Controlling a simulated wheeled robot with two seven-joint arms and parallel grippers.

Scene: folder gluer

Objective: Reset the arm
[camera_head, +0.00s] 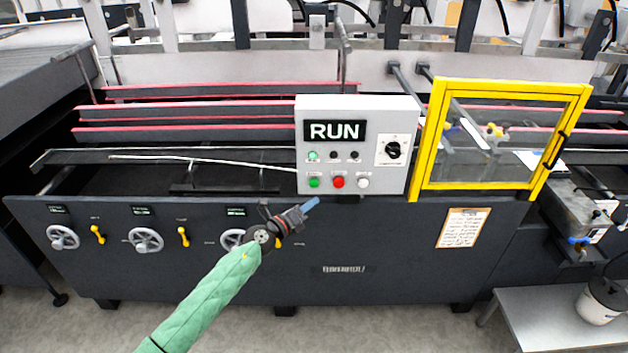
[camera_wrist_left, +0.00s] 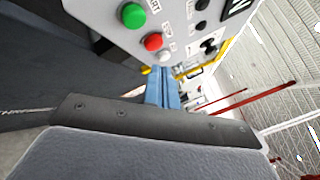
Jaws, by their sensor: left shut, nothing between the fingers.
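My left gripper (camera_head: 311,204) has blue fingertips and is shut with nothing between them. Its arm, in a green sleeve, comes up from the bottom left. In the head view the fingertips show just below the control box (camera_head: 357,145), near its row of buttons. In the left wrist view the blue fingers (camera_wrist_left: 163,88) point toward the box's lower edge, below the green button (camera_wrist_left: 131,15), red button (camera_wrist_left: 153,41) and white button (camera_wrist_left: 165,56). I cannot tell whether they touch the box. The box's display reads RUN, and a green lamp (camera_head: 312,156) looks lit. My right gripper is not in view.
A yellow-framed clear guard (camera_head: 434,140) stands right of the box. Handwheels (camera_head: 146,240) and yellow levers (camera_head: 183,236) line the machine's front. A clipboard (camera_head: 463,228) hangs there. A low grey table (camera_head: 545,316) with a white pot (camera_head: 602,300) is at lower right. Floor in front is clear.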

